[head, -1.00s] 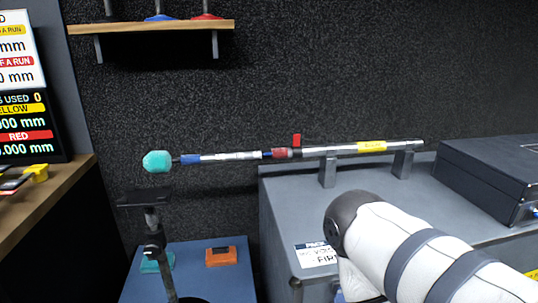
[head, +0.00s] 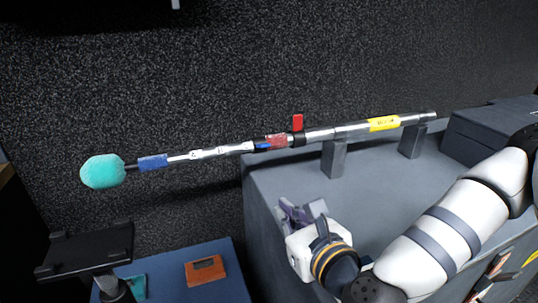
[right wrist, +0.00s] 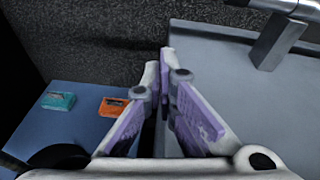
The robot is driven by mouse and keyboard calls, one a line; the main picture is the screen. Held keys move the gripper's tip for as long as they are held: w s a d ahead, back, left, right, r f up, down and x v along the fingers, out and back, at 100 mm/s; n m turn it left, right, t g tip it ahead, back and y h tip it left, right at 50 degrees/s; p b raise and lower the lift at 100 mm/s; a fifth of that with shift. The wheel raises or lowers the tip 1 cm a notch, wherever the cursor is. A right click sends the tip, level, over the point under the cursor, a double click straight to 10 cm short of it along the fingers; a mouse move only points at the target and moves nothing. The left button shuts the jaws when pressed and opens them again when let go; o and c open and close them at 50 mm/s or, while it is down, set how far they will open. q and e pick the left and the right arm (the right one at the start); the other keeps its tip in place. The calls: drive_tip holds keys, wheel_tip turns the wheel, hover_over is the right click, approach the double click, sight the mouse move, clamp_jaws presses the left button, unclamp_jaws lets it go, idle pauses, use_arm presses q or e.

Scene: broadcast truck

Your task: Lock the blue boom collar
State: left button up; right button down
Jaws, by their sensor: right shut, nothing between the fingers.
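A telescopic boom pole lies across two grey supports on a grey case. A small blue collar lever (head: 262,146) sits on the pole, left of the red band (head: 277,141), and looks flat along the tube. A black collar with a red lever (head: 298,122) standing upright is to its right. A blue band (head: 152,162) is near the teal foam tip (head: 103,171). My right gripper (head: 300,211) is shut and empty, below the pole near the case's left edge; its purple-padded fingers also show in the right wrist view (right wrist: 163,95). My left gripper is not in view.
The grey case top (head: 380,180) is clear beneath the pole. Supports (head: 334,160) and (head: 412,141) hold the pole's right part. A black box (head: 495,135) stands at right. A dark stand plate (head: 85,250) and an orange item (head: 205,270) are at lower left.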

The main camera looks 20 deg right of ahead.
sight(263, 145)
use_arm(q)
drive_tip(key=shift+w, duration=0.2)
use_arm(e)
drive_tip(key=shift+w+d+r+m+t+h, duration=0.15)
drive_tip(key=shift+w+d+r+m+h, duration=0.05)
drive_tip(key=shift+d+r+m, duration=0.2)
drive_tip(key=shift+w+d+r+m+t+h, duration=0.15)
drive_tip(key=shift+w+d+r+m+h, duration=0.1)
drive_tip(key=shift+r+m, duration=0.2)
drive_tip(key=shift+y, duration=0.25)
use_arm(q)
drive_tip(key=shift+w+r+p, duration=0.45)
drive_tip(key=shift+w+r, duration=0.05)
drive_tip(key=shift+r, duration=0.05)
use_arm(e)
drive_tip(key=w+r, duration=0.2)
drive_tip(key=w, duration=0.9)
drive_tip(key=shift+w+a, duration=0.2)
drive_tip(key=shift+w, duration=0.05)
drive_tip(key=shift+f, duration=0.15)
